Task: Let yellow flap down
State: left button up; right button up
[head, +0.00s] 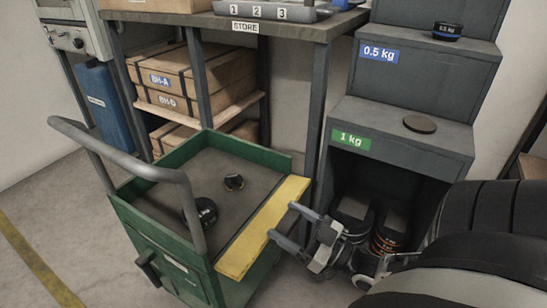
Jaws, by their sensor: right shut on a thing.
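The yellow flap (262,228) is a long strip along the right side of the green cart (160,240). It looks to lie roughly level with the top of the cart wall; its exact tilt is hard to tell. My right gripper (281,221) reaches in from the lower right, with its two grey fingertips at the flap's outer right edge. It is shut on the flap. My left gripper is not in view.
The cart has a grey handle (125,157) and holds two dark round weights (234,182) (206,211). A dark stepped shelf (400,110) with weights stands at the right. A STORE bench (215,27) with boxes (180,85) stands behind. Floor is free at the left.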

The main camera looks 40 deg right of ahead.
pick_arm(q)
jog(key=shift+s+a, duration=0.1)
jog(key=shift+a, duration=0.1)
pick_arm(e)
jog(key=shift+s+f, duration=0.2)
jog(key=shift+f, duration=0.45)
jog(key=o, duration=1.3)
jog(key=shift+c, duration=0.2)
jog(key=shift+o, duration=0.6)
jog(key=shift+w+r, duration=0.1)
jog(key=shift+r, duration=0.05)
jog(key=shift+s+d, duration=0.1)
jog(key=shift+s, duration=0.2)
pick_arm(q)
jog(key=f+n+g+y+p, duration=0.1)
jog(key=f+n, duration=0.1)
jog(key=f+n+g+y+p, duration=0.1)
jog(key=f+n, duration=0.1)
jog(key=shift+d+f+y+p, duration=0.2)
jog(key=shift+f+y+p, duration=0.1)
jog(key=shift+p, duration=0.05)
pick_arm(e)
jog(key=v, duration=1.5)
jog(key=shift+s, duration=0.15)
